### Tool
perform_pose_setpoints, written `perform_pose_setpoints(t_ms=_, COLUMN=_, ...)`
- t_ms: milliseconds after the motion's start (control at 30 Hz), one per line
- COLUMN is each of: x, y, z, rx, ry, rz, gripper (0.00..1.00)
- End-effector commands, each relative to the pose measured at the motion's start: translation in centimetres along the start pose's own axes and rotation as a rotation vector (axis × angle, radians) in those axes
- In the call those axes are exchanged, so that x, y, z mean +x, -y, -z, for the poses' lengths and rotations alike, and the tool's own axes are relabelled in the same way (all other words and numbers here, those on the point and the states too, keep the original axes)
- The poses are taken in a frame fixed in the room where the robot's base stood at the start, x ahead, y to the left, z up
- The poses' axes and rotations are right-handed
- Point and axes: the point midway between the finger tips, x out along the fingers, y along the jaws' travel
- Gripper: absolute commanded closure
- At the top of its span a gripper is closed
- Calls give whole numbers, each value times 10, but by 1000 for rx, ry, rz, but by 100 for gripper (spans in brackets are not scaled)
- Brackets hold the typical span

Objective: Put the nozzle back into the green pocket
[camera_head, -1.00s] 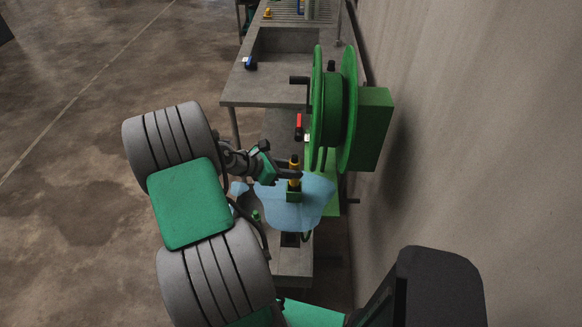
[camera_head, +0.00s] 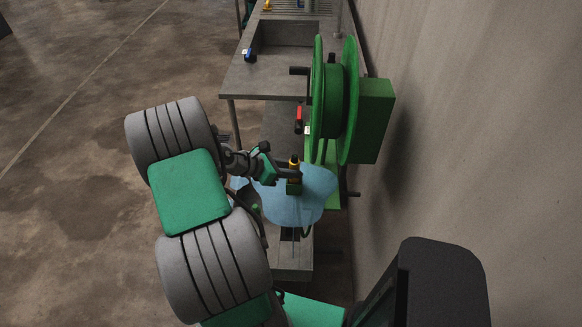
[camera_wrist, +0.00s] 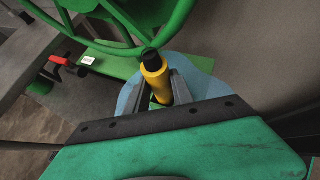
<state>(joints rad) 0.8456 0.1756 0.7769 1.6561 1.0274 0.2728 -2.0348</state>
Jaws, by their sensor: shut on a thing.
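The nozzle (camera_head: 294,164) is yellow with a black tip and stands roughly upright. My gripper (camera_head: 288,174) is shut on it, one finger on each side; the wrist view shows the yellow body (camera_wrist: 155,78) between the two dark fingers. The small green pocket (camera_head: 294,188) is directly below the nozzle in the head view. A bit of green also shows under the nozzle in the wrist view. The nozzle's lower end is hidden by the fingers and the pocket, so I cannot tell how deep it sits.
A large green hose reel (camera_head: 334,105) stands close behind, by the wall. A red-handled valve (camera_head: 299,120) is near it. A light blue sheet-like shape (camera_head: 298,205) lies around the pocket. A grey sink bench (camera_head: 265,85) with a blue-handled part (camera_head: 248,55) is beyond.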

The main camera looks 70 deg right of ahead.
Motion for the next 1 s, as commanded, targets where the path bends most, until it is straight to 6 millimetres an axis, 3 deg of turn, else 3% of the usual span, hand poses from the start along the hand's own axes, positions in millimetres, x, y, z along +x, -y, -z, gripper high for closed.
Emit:
perform_pose_setpoints(t_ms=267, x=0, y=0, z=0, rx=0, ry=0, rz=0, gripper=100)
perform_pose_setpoints(t_ms=300, x=0, y=0, z=0, rx=0, ry=0, rz=0, gripper=71)
perform_pose_setpoints(t_ms=600, x=0, y=0, z=0, rx=0, ry=0, rz=0, gripper=46)
perform_pose_setpoints(t_ms=867, x=-2, y=0, z=-1, rx=-1, ry=0, rz=0, gripper=46)
perform_pose_setpoints(t_ms=1000, x=-15, y=-1, z=-11, rx=-3, ry=-1, rz=-1, gripper=46)
